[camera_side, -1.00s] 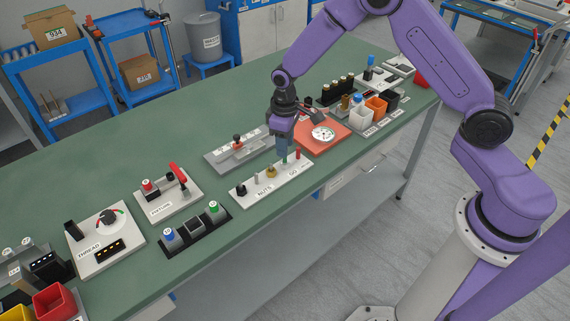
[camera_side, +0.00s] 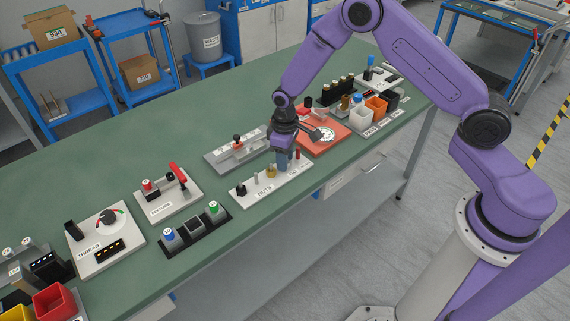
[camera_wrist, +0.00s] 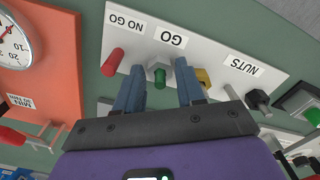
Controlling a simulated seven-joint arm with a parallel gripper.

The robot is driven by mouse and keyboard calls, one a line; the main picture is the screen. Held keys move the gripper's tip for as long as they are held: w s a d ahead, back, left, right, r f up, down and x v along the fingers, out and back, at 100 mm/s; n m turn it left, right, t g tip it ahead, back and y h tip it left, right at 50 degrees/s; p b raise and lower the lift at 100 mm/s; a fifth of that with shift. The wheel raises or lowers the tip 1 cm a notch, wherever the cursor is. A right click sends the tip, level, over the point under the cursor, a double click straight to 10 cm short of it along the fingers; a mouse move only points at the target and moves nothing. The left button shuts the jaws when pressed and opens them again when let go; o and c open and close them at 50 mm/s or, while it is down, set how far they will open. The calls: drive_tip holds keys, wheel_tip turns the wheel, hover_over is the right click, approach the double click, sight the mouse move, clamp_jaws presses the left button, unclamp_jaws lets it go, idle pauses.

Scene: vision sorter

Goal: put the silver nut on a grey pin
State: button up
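The silver nut (camera_wrist: 152,68) sits around the green GO pin (camera_wrist: 160,77) in the wrist view. My gripper (camera_wrist: 158,92) is open, with one blue finger on each side of the nut and green pin. In the side view my gripper (camera_side: 282,165) is low over the right part of the white nut board (camera_side: 304,176) and hides the silver nut. A bare grey pin (camera_side: 256,179) stands left of the brass nut (camera_side: 271,171); the pin also shows in the wrist view (camera_wrist: 232,92). A black nut (camera_side: 240,188) is at the board's left end.
The red NO GO pin (camera_wrist: 112,61) stands close beside one finger; the brass nut (camera_wrist: 203,78) is close to the other. An orange base with a dial gauge (camera_side: 325,134) lies behind right. A grey fixture (camera_side: 222,155) lies behind. A black button box (camera_side: 195,233) is front left.

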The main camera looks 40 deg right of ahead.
drive_tip(key=c, duration=0.7)
drive_tip(key=shift+o, duration=0.2)
drive_tip(key=shift+r, duration=0.15)
drive_tip(key=shift+r, duration=1.05)
drive_tip(key=shift+r, duration=0.15)
drive_tip(key=shift+r, duration=1.05)
